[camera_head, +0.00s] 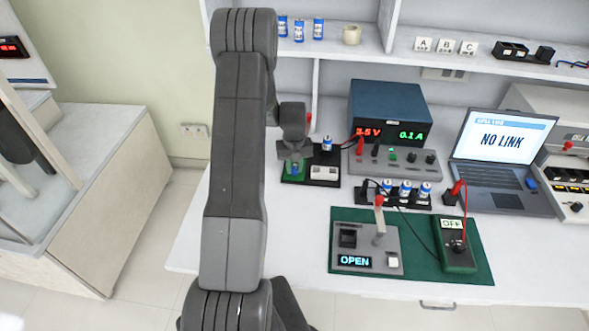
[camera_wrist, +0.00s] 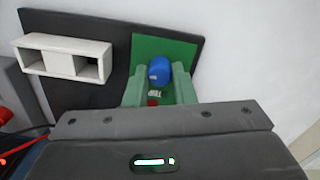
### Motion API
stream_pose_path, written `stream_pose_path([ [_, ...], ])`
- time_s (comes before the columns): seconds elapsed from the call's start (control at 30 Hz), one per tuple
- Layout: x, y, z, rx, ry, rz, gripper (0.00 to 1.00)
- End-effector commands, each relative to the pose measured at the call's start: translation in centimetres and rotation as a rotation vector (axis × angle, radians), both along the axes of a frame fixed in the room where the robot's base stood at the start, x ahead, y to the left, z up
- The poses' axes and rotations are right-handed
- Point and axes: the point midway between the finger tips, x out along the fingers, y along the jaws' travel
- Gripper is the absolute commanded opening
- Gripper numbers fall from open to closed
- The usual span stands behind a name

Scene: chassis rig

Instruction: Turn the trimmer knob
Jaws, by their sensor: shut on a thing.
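The blue trimmer knob (camera_wrist: 159,69) sits on a green panel (camera_wrist: 186,50) on a dark board (camera_wrist: 108,22) in the wrist view. My gripper (camera_wrist: 160,80) has its two pale green fingers on either side of the knob, shut on it. The knob's lower part and its base are partly hidden between the fingers. In the head view my gripper (camera_head: 295,160) reaches down over the green part of the board, at the left of the bench, and a bit of the blue knob (camera_head: 296,169) shows there.
A white slotted block (camera_head: 322,172) stands on the same board, right of the knob. A blue-and-white cell (camera_head: 327,143) stands just behind it. A power supply (camera_head: 390,105) with leads is to the right. A green mat (camera_head: 420,276) with devices lies in front. A laptop (camera_head: 502,150) reads NO LINK.

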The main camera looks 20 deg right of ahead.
Motion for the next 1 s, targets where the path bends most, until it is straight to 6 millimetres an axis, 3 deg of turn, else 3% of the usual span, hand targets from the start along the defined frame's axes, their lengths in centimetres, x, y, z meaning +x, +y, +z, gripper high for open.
stream_pose_path([
  [0.2,0.0,0.0,0.0,0.0,-0.001,-0.001,0.0],
  [0.23,0.0,0.0,0.0,0.0,-0.001,-0.001,0.27],
  [0.33,0.0,0.0,0.0,0.0,-0.001,-0.001,0.45],
  [0.73,0.1,0.0,0.7,-0.001,-0.003,-0.002,0.45],
  [1.0,0.1,0.0,5.3,-0.003,-0.005,-0.002,0.45],
])
